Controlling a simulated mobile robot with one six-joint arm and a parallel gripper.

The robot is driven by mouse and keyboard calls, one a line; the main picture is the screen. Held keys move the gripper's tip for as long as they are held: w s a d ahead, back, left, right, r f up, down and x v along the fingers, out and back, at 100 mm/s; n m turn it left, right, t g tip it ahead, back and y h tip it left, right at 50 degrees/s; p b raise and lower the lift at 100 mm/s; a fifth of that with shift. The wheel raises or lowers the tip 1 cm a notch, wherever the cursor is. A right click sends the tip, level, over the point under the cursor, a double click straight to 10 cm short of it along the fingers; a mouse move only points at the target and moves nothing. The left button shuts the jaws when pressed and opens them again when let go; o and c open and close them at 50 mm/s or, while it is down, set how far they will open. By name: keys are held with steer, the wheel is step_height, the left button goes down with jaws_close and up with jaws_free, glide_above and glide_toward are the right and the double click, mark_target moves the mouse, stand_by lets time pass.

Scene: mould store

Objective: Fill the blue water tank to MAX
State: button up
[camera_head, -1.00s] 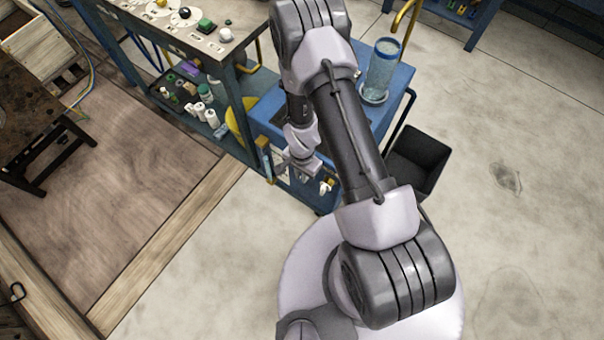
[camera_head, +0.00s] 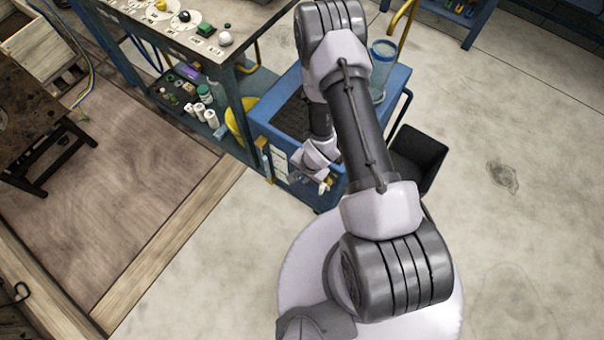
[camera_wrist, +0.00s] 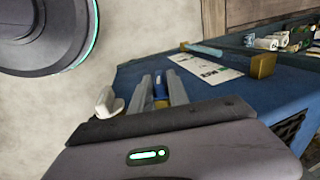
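A clear cylinder with a blue rim (camera_head: 384,50), which looks like the water tank, stands on the blue cart (camera_head: 397,80). My arm covers its left part, and neither its level nor a MAX mark can be read. My gripper (camera_head: 322,172) is low at the cart's near side, close to a small white and yellow fitting. In the wrist view my gripper (camera_wrist: 163,78) has its fingers apart, with a small blue piece (camera_wrist: 160,92) between them. I cannot tell whether they touch it. A white knob-like part (camera_wrist: 108,102) is just left of the fingers.
A yellow pipe (camera_head: 404,22) rises behind the cylinder. A black bin (camera_head: 418,158) stands right of the cart. A workbench (camera_head: 190,35) with bottles on its lower shelf (camera_head: 205,105) is left. The floor at right is clear.

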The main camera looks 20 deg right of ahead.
steer(key=shift+o, duration=0.7)
steer(key=p+v, duration=0.8)
steer(key=v, duration=0.9)
steer(key=shift+r, duration=0.2)
